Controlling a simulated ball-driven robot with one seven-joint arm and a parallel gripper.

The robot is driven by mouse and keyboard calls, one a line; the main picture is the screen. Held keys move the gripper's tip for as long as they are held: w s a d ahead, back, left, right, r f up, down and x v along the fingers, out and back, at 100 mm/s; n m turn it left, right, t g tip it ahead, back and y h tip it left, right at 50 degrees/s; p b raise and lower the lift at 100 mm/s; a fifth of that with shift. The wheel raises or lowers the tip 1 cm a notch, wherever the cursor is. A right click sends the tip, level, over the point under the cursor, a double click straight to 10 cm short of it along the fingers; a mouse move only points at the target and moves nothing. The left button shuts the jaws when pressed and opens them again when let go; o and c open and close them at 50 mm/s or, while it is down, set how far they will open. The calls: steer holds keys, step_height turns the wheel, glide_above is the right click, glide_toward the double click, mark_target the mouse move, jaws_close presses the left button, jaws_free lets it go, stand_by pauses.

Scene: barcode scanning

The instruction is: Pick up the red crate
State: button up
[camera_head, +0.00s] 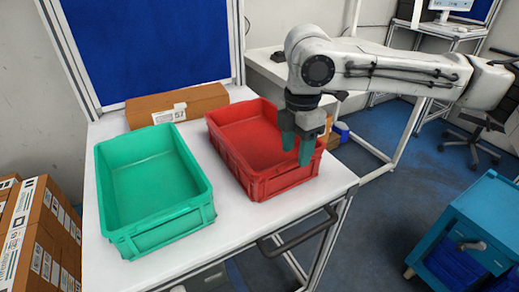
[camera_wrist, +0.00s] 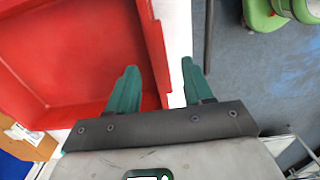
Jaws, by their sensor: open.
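The red crate (camera_head: 240,160) stands upright and empty on the right part of the white table, right of a green crate. My gripper (camera_head: 296,152) is at its right-hand wall, pointing down, with its green fingers apart. In the wrist view the red crate (camera_wrist: 70,50) fills the upper left. There one finger of my gripper (camera_wrist: 158,82) is over the crate's inside and the other is outside its wall, with the rim between them. A gap shows between the outer finger and the wall. I cannot tell whether the inner finger touches the wall.
The green crate (camera_head: 150,190) stands on the left of the white table (camera_head: 245,225). A cardboard box (camera_head: 177,104) lies behind both crates. More boxes (camera_head: 35,235) are stacked at the lower left. A blue cabinet (camera_head: 475,225) stands on the floor at the right.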

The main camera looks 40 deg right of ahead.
steer(key=shift+f, duration=0.85)
jaws_close()
